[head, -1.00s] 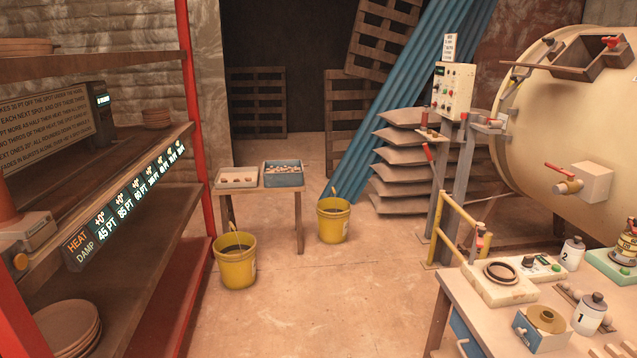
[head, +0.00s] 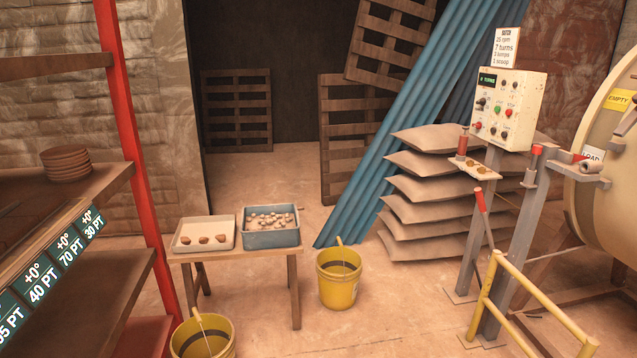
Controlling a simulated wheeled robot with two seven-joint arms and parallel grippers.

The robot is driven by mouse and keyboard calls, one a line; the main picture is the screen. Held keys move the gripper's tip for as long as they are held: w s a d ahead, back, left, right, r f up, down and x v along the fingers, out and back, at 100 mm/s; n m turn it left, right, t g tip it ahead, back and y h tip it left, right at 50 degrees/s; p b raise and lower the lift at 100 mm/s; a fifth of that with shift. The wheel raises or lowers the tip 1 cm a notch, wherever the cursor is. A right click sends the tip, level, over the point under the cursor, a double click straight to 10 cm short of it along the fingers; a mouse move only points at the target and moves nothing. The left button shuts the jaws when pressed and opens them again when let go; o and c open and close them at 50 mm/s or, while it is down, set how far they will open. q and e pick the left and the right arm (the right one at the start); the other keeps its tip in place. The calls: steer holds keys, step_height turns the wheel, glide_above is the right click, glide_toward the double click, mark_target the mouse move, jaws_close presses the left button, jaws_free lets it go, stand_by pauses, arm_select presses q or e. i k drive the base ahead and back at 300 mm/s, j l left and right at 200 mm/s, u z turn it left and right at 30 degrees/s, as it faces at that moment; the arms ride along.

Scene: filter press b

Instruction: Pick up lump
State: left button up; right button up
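Three brown lumps (head: 204,240) lie spaced apart in a row in a shallow white tray (head: 178,243) on a small wooden table (head: 294,262). Beside it on the right, a blue-grey bin (head: 271,239) holds many small pale and brownish pieces (head: 270,219). The tray and bin stand ahead of me, left of the picture's middle. Neither of my grippers shows in the head view.
A yellow bucket (head: 338,289) stands right of the table and another (head: 203,348) in front of it. A shelf rack with a red post (head: 130,130) is at left. A yellow rail (head: 518,302) and control post (head: 510,112) are at right. Open floor lies between.

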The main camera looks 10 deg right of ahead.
mark_target(184, 240)
steer(key=i+l+z, duration=0.1)
steer(key=i+z, duration=0.35)
steer(key=i, duration=0.15)
steer(key=i+j+z, duration=0.15)
steer(key=i+z, duration=0.25)
steer(key=i, duration=0.15)
steer(key=i+j+z, duration=0.3)
steer(key=i+z, duration=0.35)
steer(key=i, duration=0.2)
steer(key=u, duration=2.65)
